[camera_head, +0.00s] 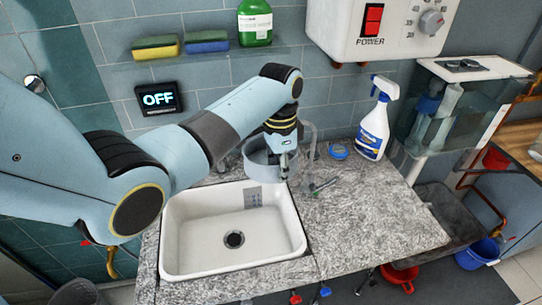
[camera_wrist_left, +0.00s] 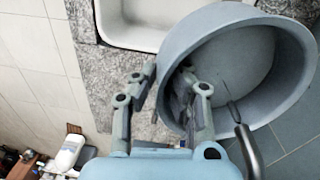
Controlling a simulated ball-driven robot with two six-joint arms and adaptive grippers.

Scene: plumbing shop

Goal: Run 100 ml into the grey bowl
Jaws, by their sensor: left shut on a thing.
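The grey bowl (camera_head: 256,163) is held at the back edge of the white sink (camera_head: 180,240), partly hidden by my left arm. My left gripper (camera_head: 284,172) is shut on the bowl's rim. In the left wrist view the bowl (camera_wrist_left: 235,60) is large and tilted in the picture, with one finger of the gripper (camera_wrist_left: 168,82) outside the wall and the other inside. No water shows in the part of the bowl I can see. A dark, thin spout-like part (camera_wrist_left: 243,138) crosses the bowl's near rim. A small wall display (camera_head: 159,98) reads OFF. My right gripper is not in view.
A spray bottle (camera_head: 374,120) and a blue round item (camera_head: 339,151) stand on the granite counter (camera_head: 370,210) to the right. A water heater (camera_head: 375,30) hangs above. Sponges and a green bottle (camera_head: 254,22) sit on the shelf. The counter's front right is clear.

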